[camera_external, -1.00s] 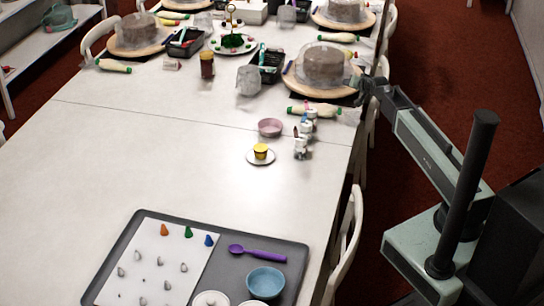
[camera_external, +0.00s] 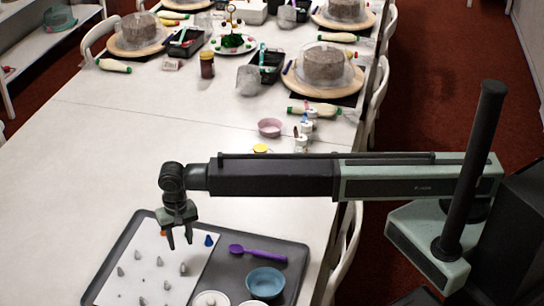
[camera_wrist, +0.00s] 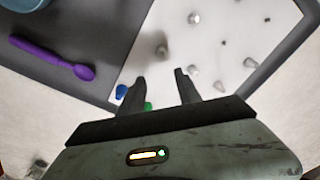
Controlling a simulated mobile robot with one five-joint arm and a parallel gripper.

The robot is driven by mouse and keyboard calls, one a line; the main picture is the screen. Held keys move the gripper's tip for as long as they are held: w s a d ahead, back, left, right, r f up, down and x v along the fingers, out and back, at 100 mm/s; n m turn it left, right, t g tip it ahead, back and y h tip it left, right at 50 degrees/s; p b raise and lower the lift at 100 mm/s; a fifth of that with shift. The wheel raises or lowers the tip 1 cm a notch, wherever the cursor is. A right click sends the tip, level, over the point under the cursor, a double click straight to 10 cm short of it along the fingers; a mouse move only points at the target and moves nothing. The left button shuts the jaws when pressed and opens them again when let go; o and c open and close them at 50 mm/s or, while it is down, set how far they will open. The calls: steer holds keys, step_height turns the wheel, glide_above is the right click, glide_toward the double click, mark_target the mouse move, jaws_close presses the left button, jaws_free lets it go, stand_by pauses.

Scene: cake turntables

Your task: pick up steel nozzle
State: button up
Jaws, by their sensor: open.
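Several small grey steel nozzles, one of them (camera_external: 183,269) nearest below my gripper, stand on a white sheet (camera_external: 127,290) on the grey tray (camera_external: 290,262). They also show in the wrist view, where one nozzle (camera_wrist: 162,51) lies just beyond the fingertips and another (camera_wrist: 193,70) beside the right finger. My gripper (camera_external: 180,246) points down over the sheet, open and empty, with its fingers (camera_wrist: 160,75) apart. A blue nozzle (camera_external: 208,240) stands right of it. A green nozzle (camera_wrist: 148,106) shows partly behind the left finger in the wrist view.
A purple spoon (camera_external: 258,254) and a blue bowl (camera_external: 265,282) lie on the tray's right side. A pink bowl (camera_external: 270,127) and small jars stand farther back. The table's left middle is clear.

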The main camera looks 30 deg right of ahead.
mark_target(183, 264)
steer(key=s, duration=0.1)
steer(key=s+a, duration=0.1)
steer(key=shift+s+a, duration=0.15)
steer(key=shift+s, duration=0.25)
step_height(183, 264, down, 8)
steer(key=b, duration=0.8)
steer(key=shift+w, duration=0.1)
steer(key=shift+r, duration=0.15)
jaws_close()
